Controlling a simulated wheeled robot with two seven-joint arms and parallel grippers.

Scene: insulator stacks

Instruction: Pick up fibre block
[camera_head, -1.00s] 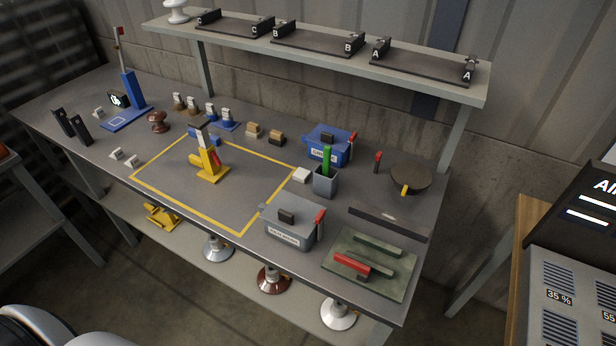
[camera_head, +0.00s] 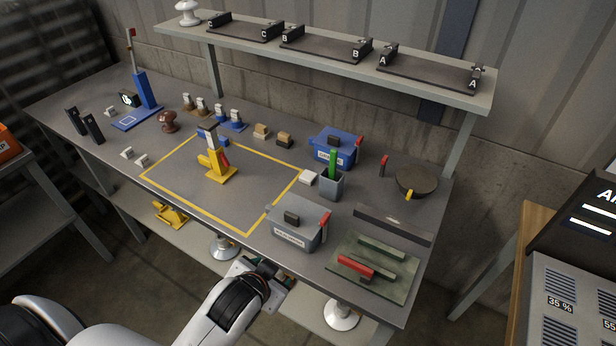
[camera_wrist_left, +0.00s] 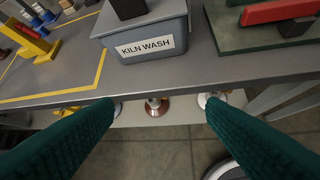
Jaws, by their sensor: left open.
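No block is labelled as fibre, so I cannot tell which one it is. Candidates on the workbench (camera_head: 190,179) are a small white block (camera_head: 308,178) beside the grey cup, and two tan-topped blocks, one on the left (camera_head: 262,131) and one on the right (camera_head: 284,141). My left gripper (camera_head: 276,274) is at the bench's front edge, below the grey kiln wash box (camera_head: 296,226), away from these blocks. In the left wrist view its teal fingers (camera_wrist_left: 160,118) are spread wide with nothing between them. My right gripper is not in view.
A yellow stand (camera_head: 220,169) is inside the yellow taped outline. The grey cup (camera_head: 331,185) holds a green item. A blue box (camera_head: 334,146) is behind it. A green mat (camera_head: 374,271) with bars lies at the right front.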

